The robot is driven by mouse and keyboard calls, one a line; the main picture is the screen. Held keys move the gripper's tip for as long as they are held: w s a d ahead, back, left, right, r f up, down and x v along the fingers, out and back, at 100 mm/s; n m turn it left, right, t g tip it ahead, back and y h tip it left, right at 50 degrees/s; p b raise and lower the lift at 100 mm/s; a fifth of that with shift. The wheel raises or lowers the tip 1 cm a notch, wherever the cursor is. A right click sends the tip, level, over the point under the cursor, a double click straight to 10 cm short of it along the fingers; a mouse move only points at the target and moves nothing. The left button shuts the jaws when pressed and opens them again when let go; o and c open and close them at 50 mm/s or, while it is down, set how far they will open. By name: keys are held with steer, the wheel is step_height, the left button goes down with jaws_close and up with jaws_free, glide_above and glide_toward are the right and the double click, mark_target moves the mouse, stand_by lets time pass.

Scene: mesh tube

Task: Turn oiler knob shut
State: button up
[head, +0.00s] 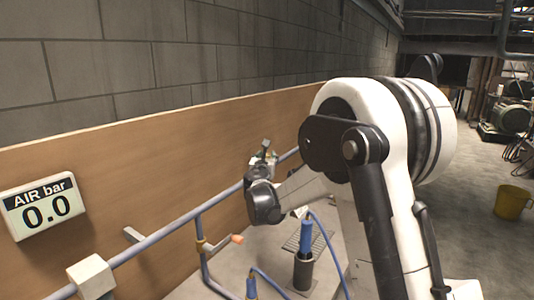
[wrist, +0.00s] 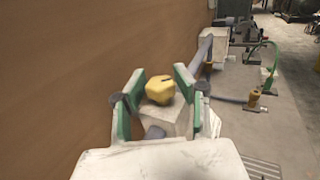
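The yellow knob (wrist: 160,89) sits on top of a pale block (wrist: 165,121) in the wrist view, with a dark mark on its upper face. I take it to be the oiler knob. My gripper (wrist: 160,84) is open, with one green-padded finger on either side of the knob. No clear contact shows, and I cannot tell the exact height of the fingertips against the knob. In the head view my gripper (head: 262,158) is small and far off at the pipe by the wooden board, and the knob cannot be made out there.
A blue-grey pipe (head: 160,238) runs along the wooden board (head: 150,165). The display (head: 43,206) reads AIR bar 0.0. A green hose (wrist: 268,62) lies to the right. A yellow bucket (head: 511,202) stands on open floor.

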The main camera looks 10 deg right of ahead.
steer(key=shift+x, duration=1.45)
jaws_close()
